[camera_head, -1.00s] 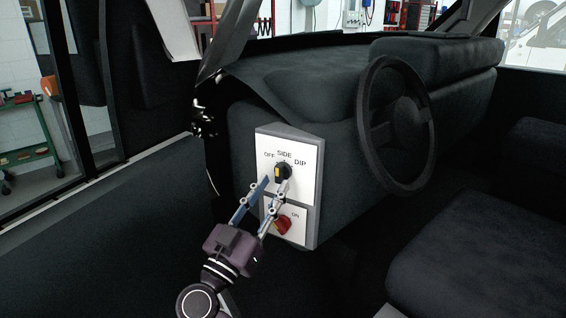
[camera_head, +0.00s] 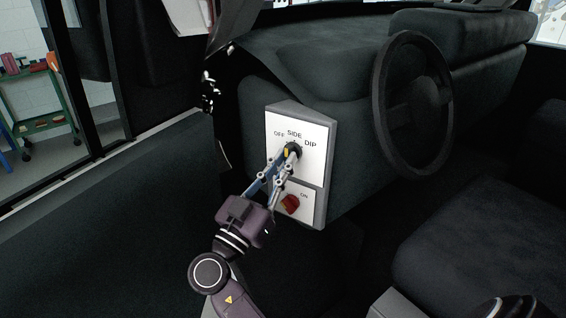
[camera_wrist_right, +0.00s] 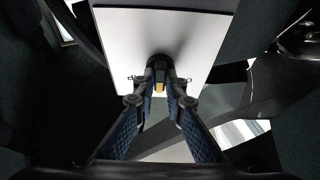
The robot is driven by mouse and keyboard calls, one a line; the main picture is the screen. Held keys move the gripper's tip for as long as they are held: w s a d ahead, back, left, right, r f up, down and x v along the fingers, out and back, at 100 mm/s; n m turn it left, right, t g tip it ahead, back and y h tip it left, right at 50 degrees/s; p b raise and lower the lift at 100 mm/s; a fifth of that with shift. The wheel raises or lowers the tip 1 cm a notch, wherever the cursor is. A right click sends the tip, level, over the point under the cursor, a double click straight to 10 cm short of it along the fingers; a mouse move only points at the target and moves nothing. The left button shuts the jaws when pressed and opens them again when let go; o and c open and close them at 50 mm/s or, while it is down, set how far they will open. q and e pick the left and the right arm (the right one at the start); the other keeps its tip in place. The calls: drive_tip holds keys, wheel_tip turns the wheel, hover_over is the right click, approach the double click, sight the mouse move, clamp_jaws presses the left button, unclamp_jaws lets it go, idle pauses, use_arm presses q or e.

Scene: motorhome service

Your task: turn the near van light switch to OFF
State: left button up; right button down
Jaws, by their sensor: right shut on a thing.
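The van light switch is a dark round knob with a yellow mark (camera_head: 293,150) on a white panel (camera_head: 315,160) labelled OFF, SIDE and DIP. The panel is on the side of the dashboard. My right gripper (camera_head: 286,158) has its blue-padded fingers closed on the knob from the lower left. In the right wrist view the knob (camera_wrist_right: 160,66) sits at the fingertips (camera_wrist_right: 160,84), with its yellow mark between them. The fingers partly cover the knob, so I cannot tell which label it points to. My left gripper is not in view.
A red knob (camera_head: 291,205) labelled ON sits on the lower panel, just below my right gripper's fingers. The steering wheel (camera_head: 412,104) is right of the panel. A seat (camera_head: 485,250) is at the lower right. The dark floor at left is clear.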

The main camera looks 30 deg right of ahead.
drive_tip(key=shift+n, duration=0.4)
drive_tip(key=n+t+y+p, duration=0.1)
drive_tip(key=n, duration=0.3)
drive_tip(key=n+t+y+p, duration=0.1)
drive_tip(key=n+t+y, duration=0.1)
drive_tip(key=n, duration=0.3)
drive_tip(key=n+t+y+p, duration=0.1)
drive_tip(key=n+y, duration=0.1)
drive_tip(key=n, duration=0.3)
drive_tip(key=shift+s+d+r+t+p, duration=0.15)
drive_tip(key=shift+s+r+t+p, duration=0.15)
drive_tip(key=shift+t+p, duration=0.1)
drive_tip(key=shift+n, duration=0.3)
drive_tip(key=c, duration=2)
unclamp_jaws()
drive_tip(key=shift+f, duration=0.1)
